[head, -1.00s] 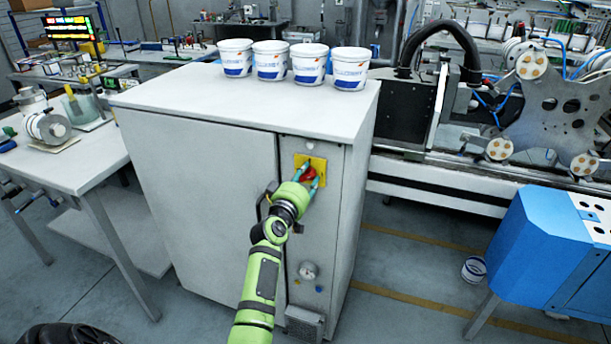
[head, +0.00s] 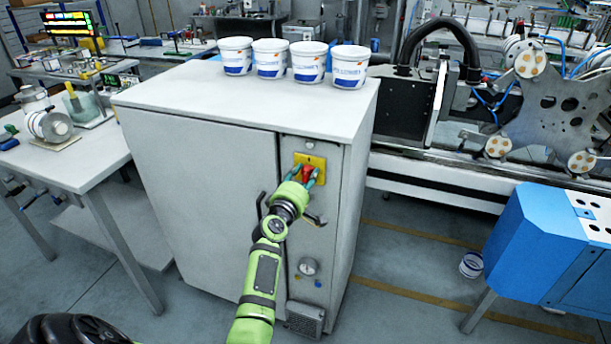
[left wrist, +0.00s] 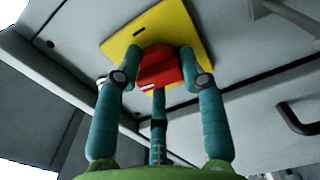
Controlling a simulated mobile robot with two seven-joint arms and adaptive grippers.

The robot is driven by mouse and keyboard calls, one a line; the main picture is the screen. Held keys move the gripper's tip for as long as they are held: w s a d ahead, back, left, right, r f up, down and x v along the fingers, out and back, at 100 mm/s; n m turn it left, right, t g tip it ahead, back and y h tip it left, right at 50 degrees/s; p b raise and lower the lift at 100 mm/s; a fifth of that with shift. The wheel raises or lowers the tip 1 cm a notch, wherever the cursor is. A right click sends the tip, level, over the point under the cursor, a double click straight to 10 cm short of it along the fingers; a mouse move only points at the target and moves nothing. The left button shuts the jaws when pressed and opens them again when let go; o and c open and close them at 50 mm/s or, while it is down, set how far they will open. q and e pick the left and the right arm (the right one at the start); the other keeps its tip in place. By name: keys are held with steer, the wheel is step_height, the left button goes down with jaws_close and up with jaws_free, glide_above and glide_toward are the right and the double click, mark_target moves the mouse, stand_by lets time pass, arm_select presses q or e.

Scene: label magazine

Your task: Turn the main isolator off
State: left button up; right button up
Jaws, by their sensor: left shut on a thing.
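The main isolator is a red handle (head: 307,172) on a yellow plate (head: 319,162), high on the narrow front panel of the grey cabinet. The fingers partly cover the handle, and I cannot read any position marks. My right gripper is not in view.
Several white tubs (head: 270,58) stand on the cabinet top (head: 240,95). A dark door handle (head: 261,205) is close to my left wrist.

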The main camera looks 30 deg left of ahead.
arm_select(q)
steer(key=shift+a+r+n, duration=0.35)
steer(key=shift+r+n, duration=0.05)
steer(key=shift+n, duration=0.2)
steer(key=o, duration=1.2)
steer(key=shift+c, duration=0.2)
steer(key=shift+a+f, duration=0.1)
steer(key=shift+f, duration=0.15)
steer(key=shift+s+d+f, duration=0.1)
steer(key=shift+d, duration=0.1)
steer(key=shift+s+d, duration=0.1)
steer(key=shift+s, duration=0.05)
steer(key=v, duration=1.1)
steer(key=shift+s, duration=0.3)
